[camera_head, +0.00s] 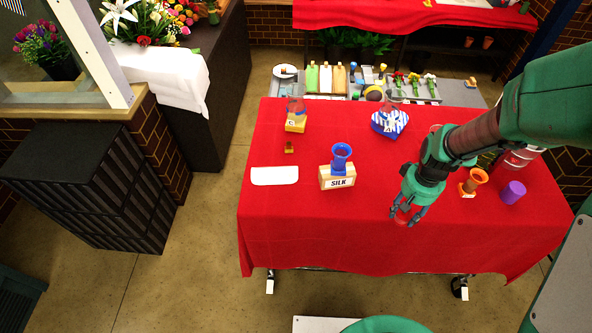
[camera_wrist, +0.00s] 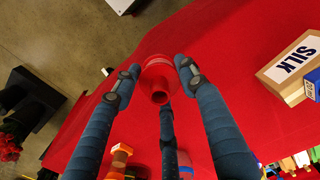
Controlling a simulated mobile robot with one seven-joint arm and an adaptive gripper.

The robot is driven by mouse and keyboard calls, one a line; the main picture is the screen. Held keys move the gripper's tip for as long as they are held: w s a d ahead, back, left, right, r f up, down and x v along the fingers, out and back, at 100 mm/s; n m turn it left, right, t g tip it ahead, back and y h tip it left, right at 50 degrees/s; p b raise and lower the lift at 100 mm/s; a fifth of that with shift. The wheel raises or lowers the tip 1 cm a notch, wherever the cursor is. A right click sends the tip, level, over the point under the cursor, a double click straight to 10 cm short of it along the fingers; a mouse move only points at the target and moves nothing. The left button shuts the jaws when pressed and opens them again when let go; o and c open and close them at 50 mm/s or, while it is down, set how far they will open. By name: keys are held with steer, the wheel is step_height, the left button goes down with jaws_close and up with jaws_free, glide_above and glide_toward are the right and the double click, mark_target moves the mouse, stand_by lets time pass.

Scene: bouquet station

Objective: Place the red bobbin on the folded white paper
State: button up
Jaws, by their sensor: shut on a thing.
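The red bobbin (camera_wrist: 159,79) is between the fingertips of my gripper (camera_wrist: 155,78) in the wrist view, its hollow end facing the camera. In the head view, my gripper (camera_head: 408,212) is shut on the bobbin near the front of the red-covered table, right of the SILK block. The bobbin is mostly hidden by the fingers there. The folded white paper (camera_head: 274,176) lies flat and bare at the table's left side, well to the left of my gripper. It is not seen in the wrist view.
An orange bobbin (camera_head: 475,180) and a purple bobbin (camera_head: 513,192) stand to the right. The red cloth (camera_head: 330,240) is clear in front.

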steer(key=w+a+n, duration=0.2)
steer(key=a+n, duration=0.4)
steer(key=a, duration=1.1)
steer(key=w+a+n+p, duration=0.1)
steer(key=a+n, duration=0.6)
steer(key=a, duration=1)
steer(key=shift+w+a+r, duration=0.3)
steer(key=shift+w+r, duration=0.05)
glide_above(275, 175)
steer(key=shift+f, duration=0.75)
steer(key=shift+o, duration=0.2)
steer(key=shift+f, duration=1.8)
steer(key=shift+f, duration=0.1)
